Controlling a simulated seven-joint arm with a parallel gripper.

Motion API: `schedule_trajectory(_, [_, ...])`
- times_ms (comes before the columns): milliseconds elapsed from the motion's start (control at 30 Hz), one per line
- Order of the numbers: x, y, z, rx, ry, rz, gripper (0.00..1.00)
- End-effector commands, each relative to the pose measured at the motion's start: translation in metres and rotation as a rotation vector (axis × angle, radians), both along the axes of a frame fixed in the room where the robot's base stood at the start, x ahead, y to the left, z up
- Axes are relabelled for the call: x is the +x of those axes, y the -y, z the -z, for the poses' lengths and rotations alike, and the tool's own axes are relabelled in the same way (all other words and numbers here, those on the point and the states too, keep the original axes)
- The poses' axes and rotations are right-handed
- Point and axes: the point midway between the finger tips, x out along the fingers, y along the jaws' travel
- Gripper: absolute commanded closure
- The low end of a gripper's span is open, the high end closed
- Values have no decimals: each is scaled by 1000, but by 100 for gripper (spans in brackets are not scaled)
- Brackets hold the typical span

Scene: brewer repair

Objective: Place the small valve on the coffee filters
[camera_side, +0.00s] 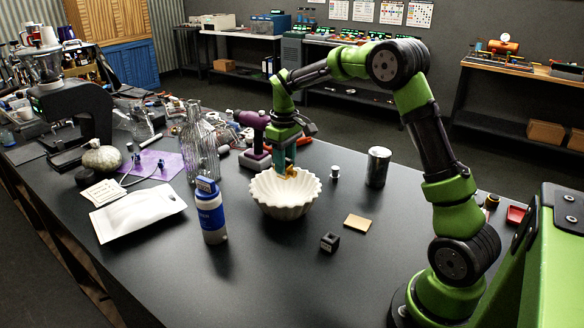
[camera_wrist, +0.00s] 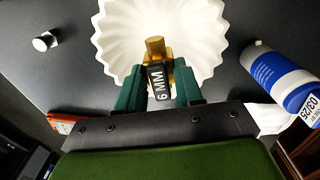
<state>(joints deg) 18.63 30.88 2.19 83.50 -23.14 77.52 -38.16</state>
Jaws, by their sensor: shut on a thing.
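The coffee filters (camera_side: 285,194) are a white, fluted, bowl-shaped stack standing upright on the black table. In the wrist view the filters (camera_wrist: 112,40) fill the top middle. The small valve is brass-coloured with a black part marked "6 MM"; in the wrist view the valve (camera_wrist: 155,48) sits between the fingertips, over the filters. My gripper (camera_wrist: 158,88) is shut on the valve. In the side view my gripper (camera_side: 286,166) points down with the valve (camera_side: 290,173) at the filters' opening. I cannot tell whether the valve touches the filters.
A blue and white bottle (camera_side: 211,212) stands left of the filters, with a glass bottle (camera_side: 199,145) behind it. A purple drill (camera_side: 254,135) stands behind the filters. A metal can (camera_side: 377,167), a small black cube (camera_side: 330,242) and a tan square (camera_side: 357,223) lie to the right.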

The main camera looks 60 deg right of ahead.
Motion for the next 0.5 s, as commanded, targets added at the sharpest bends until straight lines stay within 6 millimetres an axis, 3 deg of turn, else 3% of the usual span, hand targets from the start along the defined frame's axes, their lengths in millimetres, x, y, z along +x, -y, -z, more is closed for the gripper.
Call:
schedule_trajectory(167, [0, 0, 21, 1, 0, 0, 100])
schedule_trajectory(500, [-1, 0, 24, 0, 1, 1, 100])
